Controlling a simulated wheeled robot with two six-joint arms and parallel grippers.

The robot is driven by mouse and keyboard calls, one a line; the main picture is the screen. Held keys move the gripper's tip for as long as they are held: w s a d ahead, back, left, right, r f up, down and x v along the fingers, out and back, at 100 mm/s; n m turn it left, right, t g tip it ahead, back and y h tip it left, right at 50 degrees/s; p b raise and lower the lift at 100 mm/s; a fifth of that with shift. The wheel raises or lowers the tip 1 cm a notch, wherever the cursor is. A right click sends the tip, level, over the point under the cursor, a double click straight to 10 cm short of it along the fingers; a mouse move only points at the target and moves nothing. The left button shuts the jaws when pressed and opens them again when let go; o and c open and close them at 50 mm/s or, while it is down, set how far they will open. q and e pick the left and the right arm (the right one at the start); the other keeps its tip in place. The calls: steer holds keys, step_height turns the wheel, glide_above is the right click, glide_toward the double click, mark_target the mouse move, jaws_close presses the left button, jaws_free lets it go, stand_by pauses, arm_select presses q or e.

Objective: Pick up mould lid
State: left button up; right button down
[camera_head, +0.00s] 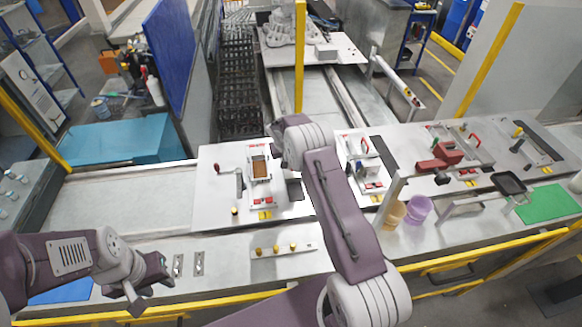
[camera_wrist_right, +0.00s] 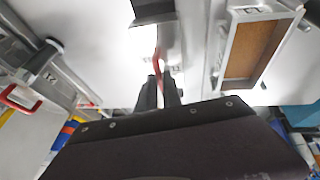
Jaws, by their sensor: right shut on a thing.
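An open mould (camera_head: 261,168) with a white frame and a brown filling stands on the white board left of my right wrist. It also shows at the upper right of the right wrist view (camera_wrist_right: 287,22). In that view my right gripper (camera_wrist_right: 160,82) is shut on a thin red handle (camera_wrist_right: 157,62). What the handle belongs to is mostly hidden, so I cannot make out the whole mould lid. In the head view my right wrist covers this gripper and what it holds. My left gripper (camera_head: 148,285) is open and empty over the front left of the bench.
A second fixture (camera_head: 365,165) stands right of my right arm. A purple cup (camera_head: 418,209), an orange cup (camera_head: 395,213) and a green mat (camera_head: 548,203) are farther right.

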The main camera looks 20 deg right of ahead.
stand_by(0.6)
steer(key=r+b, duration=0.1)
steer(key=r, duration=0.1)
steer(key=r+b, duration=0.2)
steer(key=shift+s+d, duration=0.1)
steer(key=shift+d, duration=0.1)
steer(key=s+d+r+b, duration=0.4)
steer(key=s+d+r, duration=0.2)
steer(key=s, duration=0.3)
steer(key=shift+d+r, duration=0.25)
steer(key=shift+r, duration=0.25)
steer(key=shift+s, duration=0.1)
